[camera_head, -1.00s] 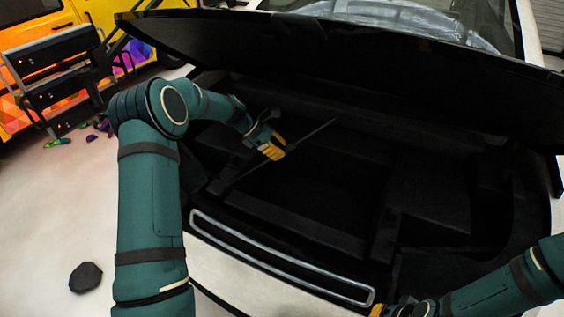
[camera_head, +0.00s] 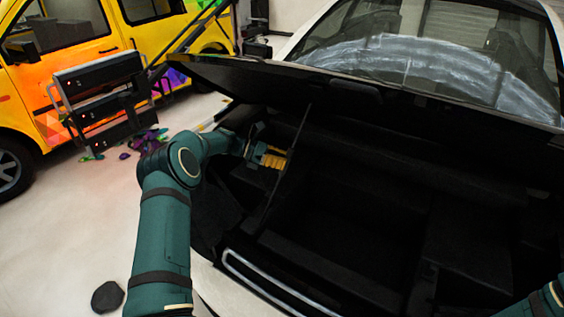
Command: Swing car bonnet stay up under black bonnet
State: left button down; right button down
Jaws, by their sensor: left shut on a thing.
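The black bonnet (camera_head: 345,88) is raised over the open front bay of the white car. The bonnet stay (camera_head: 296,140) is a thin dark rod, tilted steeply from the bay's front edge towards the bonnet. Its top end lies against the bonnet's dark underside in the picture; I cannot tell whether they touch. My left gripper (camera_head: 275,159) has yellow fingers and is shut on the stay around its middle, at the left side of the bay. My right gripper is out of view; only part of that arm shows at the bottom right.
The dark bay (camera_head: 370,205) lies open under the bonnet, with a light-edged grille (camera_head: 262,283) at its front. A black folding rack (camera_head: 100,95) and a yellow-orange van (camera_head: 60,45) stand at the left. A dark stone-like lump (camera_head: 107,296) lies on the pale floor.

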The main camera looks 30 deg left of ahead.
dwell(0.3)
pick_arm(q)
jog(key=c, duration=0.8)
grip_release()
jog(key=shift+w+f, duration=0.1)
jog(key=shift+w, duration=0.05)
jog(key=shift+c, duration=0.2)
jog(key=shift+a, duration=0.1)
jog(key=v, duration=1.2)
